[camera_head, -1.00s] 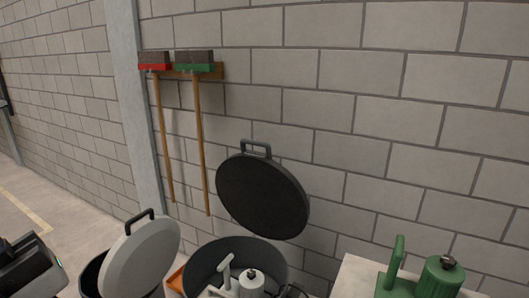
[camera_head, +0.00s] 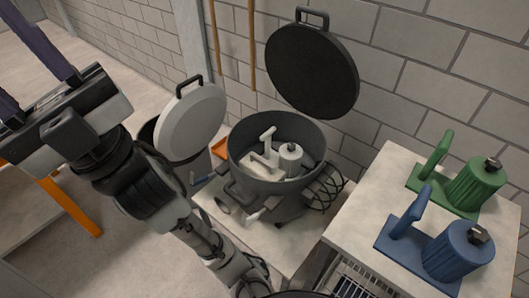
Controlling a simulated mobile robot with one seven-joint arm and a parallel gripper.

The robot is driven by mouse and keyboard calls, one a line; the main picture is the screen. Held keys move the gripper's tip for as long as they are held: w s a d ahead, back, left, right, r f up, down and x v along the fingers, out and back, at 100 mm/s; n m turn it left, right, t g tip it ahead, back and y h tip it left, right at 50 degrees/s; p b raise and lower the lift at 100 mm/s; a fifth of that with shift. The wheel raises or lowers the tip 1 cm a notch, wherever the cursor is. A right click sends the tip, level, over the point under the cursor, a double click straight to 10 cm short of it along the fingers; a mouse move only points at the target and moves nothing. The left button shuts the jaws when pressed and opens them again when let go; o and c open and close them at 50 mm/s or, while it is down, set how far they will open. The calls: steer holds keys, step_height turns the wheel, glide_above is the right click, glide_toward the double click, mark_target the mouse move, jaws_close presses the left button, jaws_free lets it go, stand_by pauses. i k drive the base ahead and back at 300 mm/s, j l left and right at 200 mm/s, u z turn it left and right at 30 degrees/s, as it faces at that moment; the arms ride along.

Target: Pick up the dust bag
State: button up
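I cannot make out a dust bag for certain in the head view. My gripper (camera_head: 8,52) is at the upper left, pointing left, away from the pot and table. Its two dark purple fingers stand wide apart with nothing seen between them; their tips run to the picture's left edge. A white piece with an upright handle and a small canister (camera_head: 265,158) sits inside the open dark grey pot (camera_head: 243,185). A green piece of like shape (camera_head: 472,185) and a blue one (camera_head: 455,250) stand on the pale table at the right.
The pot's round black lid (camera_head: 310,70) stands raised behind it. A bin with a tilted light grey lid (camera_head: 190,122) stands left of the pot. The pale tabletop (camera_head: 375,185) has free room at its left. A block wall (camera_head: 415,70) closes the back. An orange-legged table (camera_head: 68,205) is at left.

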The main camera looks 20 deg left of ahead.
mark_target(253, 164)
steer(key=i+j+z, duration=0.1)
steer(key=j+z, duration=0.2)
steer(key=j, duration=0.4)
steer(key=j+z, duration=0.3)
steer(key=j, duration=0.4)
